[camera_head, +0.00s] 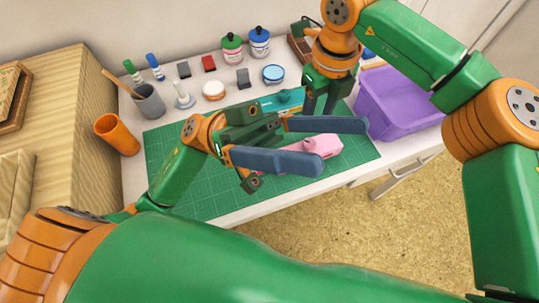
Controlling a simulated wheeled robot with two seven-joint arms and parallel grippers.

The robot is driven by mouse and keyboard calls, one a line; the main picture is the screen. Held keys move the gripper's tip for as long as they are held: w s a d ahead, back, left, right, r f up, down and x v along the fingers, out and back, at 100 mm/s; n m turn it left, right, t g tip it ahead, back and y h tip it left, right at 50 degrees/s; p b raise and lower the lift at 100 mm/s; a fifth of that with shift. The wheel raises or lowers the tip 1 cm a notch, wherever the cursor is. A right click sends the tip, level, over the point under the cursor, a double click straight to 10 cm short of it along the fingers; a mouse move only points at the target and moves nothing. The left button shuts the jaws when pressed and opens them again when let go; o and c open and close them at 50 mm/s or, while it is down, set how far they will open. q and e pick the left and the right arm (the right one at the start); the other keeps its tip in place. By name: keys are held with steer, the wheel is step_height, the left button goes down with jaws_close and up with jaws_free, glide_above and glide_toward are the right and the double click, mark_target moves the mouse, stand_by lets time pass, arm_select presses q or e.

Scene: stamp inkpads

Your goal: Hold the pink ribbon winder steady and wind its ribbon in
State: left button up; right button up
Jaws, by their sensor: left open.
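The pink ribbon winder (328,146) lies on the green cutting mat (180,160), partly hidden behind my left gripper. Its ribbon and any crank cannot be made out. My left gripper (343,146) is open, its two long blue-grey fingers spread apart above and in front of the winder. Whether they touch it cannot be told. My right gripper (321,108) points down behind the winder, towards the back of the mat. Its two dark fingers look apart, with nothing visible between them.
A teal item (285,96) lies by my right fingers. A purple bin (395,100) stands at the right. Ink bottles, inkpads and a grey pen cup (150,103) line the back; an orange cup (117,135) stands at the left.

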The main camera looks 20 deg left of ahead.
arm_select(q)
steer(key=w+a+r+n+t+y, duration=0.1)
steer(key=w+a+n+t+y, duration=0.35)
steer(key=n+t, duration=0.9)
steer(key=w+a+r+n+t+y, duration=0.15)
steer(key=w+a+n+t, duration=0.35)
steer(key=w+n+t, duration=0.65)
steer(key=w+a+f+n+t+y, duration=0.3)
steer(key=w+a+f+n+y, duration=0.25)
steer(key=f+n+y, duration=0.55)
steer(key=n+g+h, duration=0.3)
steer(key=g, duration=1.1)
glide_toward(309, 146)
steer(key=w+f, duration=0.2)
steer(key=f, duration=0.1)
steer(key=shift+w+a+f, duration=0.1)
steer(key=shift+w, duration=0.1)
steer(key=shift+s+a+f+n+g, duration=0.15)
steer(key=shift+s+f+n+g, duration=0.25)
steer(key=shift+s+f+n, duration=0.3)
steer(key=x, duration=0.3)
steer(key=f+x, duration=0.1)
steer(key=x, duration=0.2)
steer(key=shift+f, duration=0.2)
